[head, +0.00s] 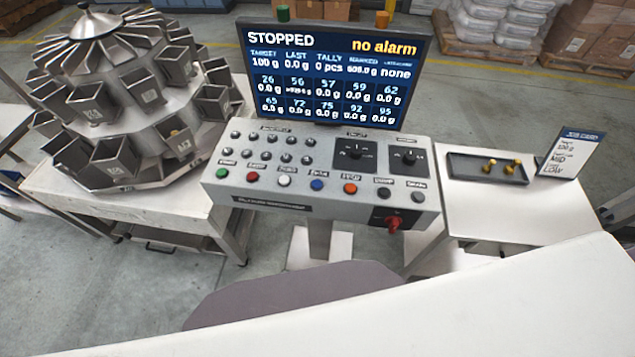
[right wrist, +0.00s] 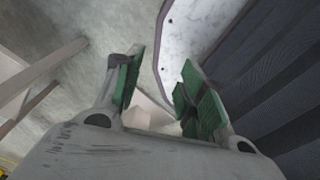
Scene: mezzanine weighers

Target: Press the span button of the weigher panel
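The weigher panel (head: 325,178) is a grey sloped console below a dark screen (head: 335,68) reading STOPPED and no alarm. Its front row has green (head: 222,173), red (head: 252,177), white (head: 284,180), blue (head: 317,184), orange (head: 350,188) and two dark buttons. Small dark buttons sit in rows at upper left. The labels are too blurred for me to tell which is span. My right gripper (right wrist: 162,85) is open and empty in the right wrist view, with green pads apart; the panel is not visible there. My left gripper is not in view.
A multi-head weigher (head: 125,100) with steel buckets stands left. A red rotary switch (head: 393,223) is on the panel's front. At right, a tray (head: 465,174) holds brass pieces beside a job card (head: 570,152). A white surface (head: 480,310) fills the lower right.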

